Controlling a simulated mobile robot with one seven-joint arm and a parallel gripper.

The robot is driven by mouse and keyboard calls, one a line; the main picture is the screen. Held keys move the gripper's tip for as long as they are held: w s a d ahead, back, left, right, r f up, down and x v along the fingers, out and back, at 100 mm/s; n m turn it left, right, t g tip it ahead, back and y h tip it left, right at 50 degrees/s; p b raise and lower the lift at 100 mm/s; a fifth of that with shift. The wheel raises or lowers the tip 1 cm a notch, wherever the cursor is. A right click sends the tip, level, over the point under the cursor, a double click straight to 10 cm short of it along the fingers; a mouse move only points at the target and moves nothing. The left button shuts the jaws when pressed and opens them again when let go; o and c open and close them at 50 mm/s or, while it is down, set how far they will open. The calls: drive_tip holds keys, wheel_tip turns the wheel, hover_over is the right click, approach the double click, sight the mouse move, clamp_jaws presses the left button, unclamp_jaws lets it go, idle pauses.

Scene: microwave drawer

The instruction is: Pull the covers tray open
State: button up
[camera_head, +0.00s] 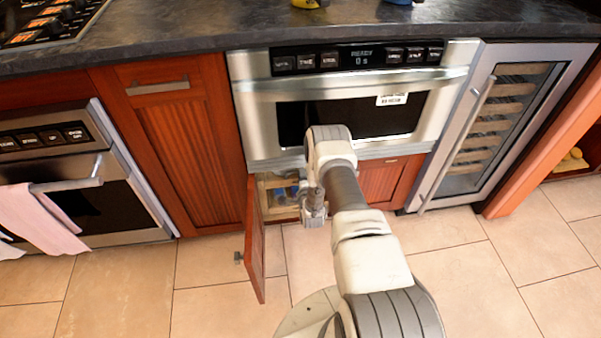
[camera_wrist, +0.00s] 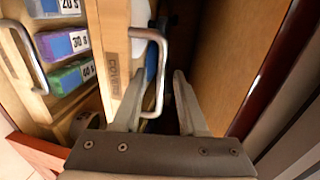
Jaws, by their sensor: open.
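The covers tray (camera_wrist: 117,60) is a light wooden pull-out with a dark "COVERS" label on its front in the wrist view. Its bent metal handle (camera_wrist: 161,70) stands out from that front. My gripper (camera_wrist: 160,100) is open, with one finger left of the handle bar and one right of it in the picture. The bar appears between the fingers; I cannot tell whether either touches it. In the head view my gripper (camera_head: 314,212) is low at the open cabinet under the microwave drawer, and my arm partly hides the cabinet inside.
Left of the covers tray is another wooden tray with its own handle (camera_wrist: 27,58) and several labelled coloured boxes (camera_wrist: 68,44). The open cabinet door (camera_head: 255,240) stands out to the left of my gripper. A wooden panel (camera_wrist: 225,60) is close on the right.

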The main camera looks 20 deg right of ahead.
drive_tip(key=shift+c, duration=0.2)
clamp_jaws()
idle(1.2)
